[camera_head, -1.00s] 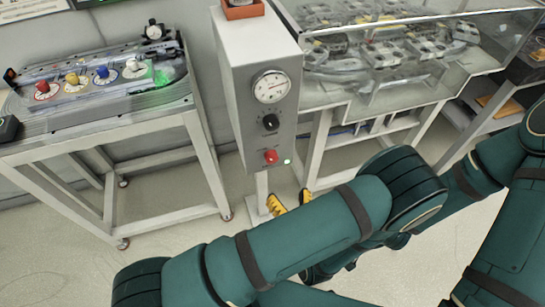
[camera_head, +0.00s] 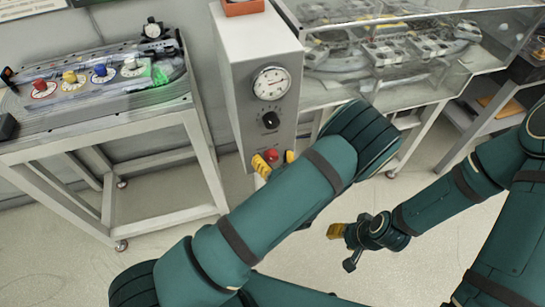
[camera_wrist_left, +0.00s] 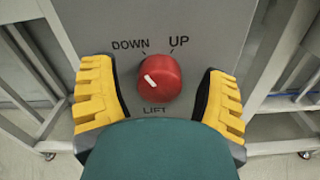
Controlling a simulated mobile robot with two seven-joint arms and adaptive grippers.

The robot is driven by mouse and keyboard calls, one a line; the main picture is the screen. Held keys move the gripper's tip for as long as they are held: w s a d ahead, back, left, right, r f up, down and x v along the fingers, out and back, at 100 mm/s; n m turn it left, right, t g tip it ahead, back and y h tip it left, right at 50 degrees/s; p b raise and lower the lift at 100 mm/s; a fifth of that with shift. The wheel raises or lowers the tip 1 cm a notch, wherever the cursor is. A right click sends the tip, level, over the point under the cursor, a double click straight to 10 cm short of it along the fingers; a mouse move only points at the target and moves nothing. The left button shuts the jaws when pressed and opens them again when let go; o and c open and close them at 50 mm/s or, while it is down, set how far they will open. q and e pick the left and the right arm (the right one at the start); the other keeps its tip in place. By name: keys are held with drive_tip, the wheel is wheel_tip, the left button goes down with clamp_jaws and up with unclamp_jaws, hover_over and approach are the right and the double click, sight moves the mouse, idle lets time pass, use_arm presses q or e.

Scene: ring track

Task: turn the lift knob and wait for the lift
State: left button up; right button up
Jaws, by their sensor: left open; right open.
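The red lift knob (camera_wrist_left: 159,77) is on the front of a grey control box (camera_head: 246,100), under the words DOWN and UP and above the word LIFT. Its white mark points to the upper left, toward DOWN. My left gripper (camera_wrist_left: 162,92) is open, with one yellow finger on each side of the knob and a gap between finger and knob on both sides. In the head view the left gripper (camera_head: 273,161) is in front of the knob (camera_head: 272,155), partly behind my green arm. My right gripper (camera_head: 337,231) hangs low over the floor, away from the box.
A dial gauge (camera_head: 271,83) and a black knob (camera_head: 271,119) are above the red knob. A clear-walled ring track case (camera_head: 400,45) stands to the right. A wheeled bench (camera_head: 100,130) with coloured knobs stands at left. The floor between is clear.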

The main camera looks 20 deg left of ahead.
use_arm(q)
drive_tip(key=c, duration=1.2)
